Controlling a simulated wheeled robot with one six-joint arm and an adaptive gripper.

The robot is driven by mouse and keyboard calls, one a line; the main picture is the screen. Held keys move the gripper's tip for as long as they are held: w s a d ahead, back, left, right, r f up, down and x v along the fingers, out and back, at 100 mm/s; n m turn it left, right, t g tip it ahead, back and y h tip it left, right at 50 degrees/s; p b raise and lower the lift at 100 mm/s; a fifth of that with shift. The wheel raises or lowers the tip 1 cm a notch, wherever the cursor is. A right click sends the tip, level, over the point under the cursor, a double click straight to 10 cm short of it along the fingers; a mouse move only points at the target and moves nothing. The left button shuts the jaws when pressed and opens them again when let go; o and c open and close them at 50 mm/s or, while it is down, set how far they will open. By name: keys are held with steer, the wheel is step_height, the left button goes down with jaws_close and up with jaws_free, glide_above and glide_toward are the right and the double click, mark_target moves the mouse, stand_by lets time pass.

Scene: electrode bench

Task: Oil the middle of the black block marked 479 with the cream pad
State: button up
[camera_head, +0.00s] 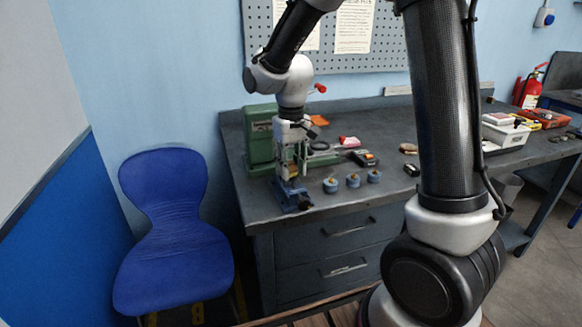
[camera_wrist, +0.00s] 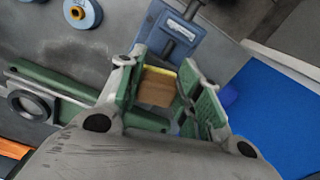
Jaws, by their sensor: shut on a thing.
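My gripper (camera_wrist: 165,90) points down over the front left of the bench, by the blue vise (camera_head: 290,196). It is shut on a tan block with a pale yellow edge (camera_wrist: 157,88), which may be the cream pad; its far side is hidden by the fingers. In the wrist view the blue vise (camera_wrist: 172,36) lies just beyond the fingertips. A small black block with a pale mark (camera_head: 412,169) sits on the bench to the right; its number is too small to read, so I cannot tell whether it is the 479 block.
A green machine (camera_head: 261,140) stands close behind my gripper. Several blue discs with brass knobs (camera_head: 353,180) line the front edge. A blue chair (camera_head: 172,235) stands left of the bench.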

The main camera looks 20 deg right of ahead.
steer(key=shift+r, duration=4)
